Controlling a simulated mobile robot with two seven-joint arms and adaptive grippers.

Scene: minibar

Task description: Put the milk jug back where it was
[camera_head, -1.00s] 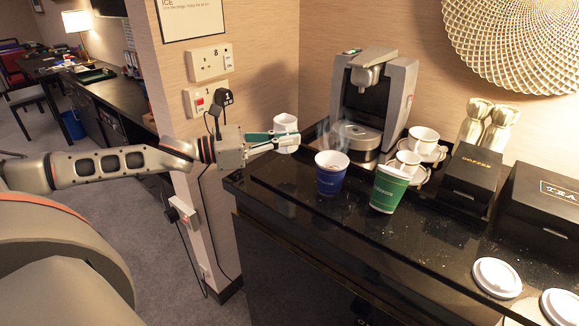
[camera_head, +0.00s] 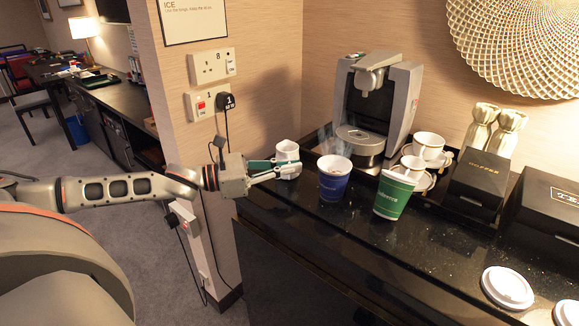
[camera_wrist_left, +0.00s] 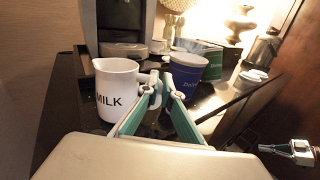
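The white milk jug (camera_head: 287,153) is at the back left end of the black counter, left of the coffee machine. In the left wrist view the jug (camera_wrist_left: 115,92) is upright, with MILK on its side. My left gripper (camera_head: 280,166) reaches it from the left. Its green-padded fingers (camera_wrist_left: 160,82) close together at the jug's handle side and appear to grip the handle. The jug's base is low by the counter, but I cannot tell whether it touches. What looks like my right gripper (camera_wrist_left: 298,150) shows at the right edge of the left wrist view; its fingers are unclear.
A blue paper cup (camera_head: 334,180) and a green paper cup (camera_head: 392,196) stand right of the jug. The coffee machine (camera_head: 400,100), stacked white cups (camera_head: 428,143) and a black coffee box (camera_head: 480,180) stand behind. White lids (camera_head: 507,287) lie front right. Bare counter (camera_head: 330,235) lies in front.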

